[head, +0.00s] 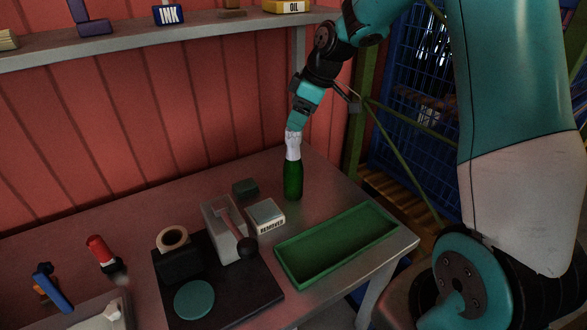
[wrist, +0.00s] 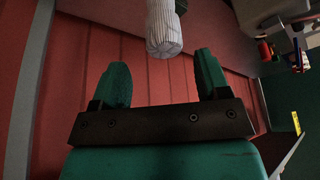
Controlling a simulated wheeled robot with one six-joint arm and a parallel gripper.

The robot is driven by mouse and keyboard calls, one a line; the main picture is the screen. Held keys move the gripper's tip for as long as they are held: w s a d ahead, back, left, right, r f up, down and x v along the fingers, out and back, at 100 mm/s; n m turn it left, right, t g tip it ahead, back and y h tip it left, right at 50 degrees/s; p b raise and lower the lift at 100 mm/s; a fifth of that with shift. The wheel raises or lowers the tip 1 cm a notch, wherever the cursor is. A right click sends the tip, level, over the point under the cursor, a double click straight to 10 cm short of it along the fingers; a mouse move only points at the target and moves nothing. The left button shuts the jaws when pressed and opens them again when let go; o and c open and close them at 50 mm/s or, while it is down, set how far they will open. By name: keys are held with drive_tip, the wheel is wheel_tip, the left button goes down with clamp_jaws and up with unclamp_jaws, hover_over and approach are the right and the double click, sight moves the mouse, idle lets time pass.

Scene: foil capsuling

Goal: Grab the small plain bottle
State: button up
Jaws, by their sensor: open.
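A green bottle (head: 292,178) with a white covering on its neck stands upright near the back of the table. No label shows on its visible side. My gripper (head: 294,130) is at the top of the bottle, with its arm reaching down from above. In the wrist view, my gripper (wrist: 161,64) is open, its two teal fingers apart with nothing between them. The white bottle top (wrist: 163,32) shows just beyond the fingertips, roughly centred between them. I cannot tell from the head view whether the fingers touch the bottle.
A green tray (head: 334,262) lies to the right front of the bottle. A white remover box (head: 270,225), a dark green block (head: 245,187) and a grey lever device (head: 222,240) stand to its left. A red wall (head: 120,140) rises behind.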

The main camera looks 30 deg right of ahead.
sight(293, 133)
drive_tip(key=x, duration=0.1)
drive_tip(key=p+x, duration=0.2)
drive_tip(key=x, duration=0.1)
drive_tip(key=shift+s+f, duration=0.2)
drive_tip(key=shift+s, duration=0.1)
drive_tip(key=shift+w+a+f, duration=0.1)
drive_tip(key=shift+a+f, duration=0.05)
drive_tip(key=shift+f, duration=0.35)
clamp_jaws()
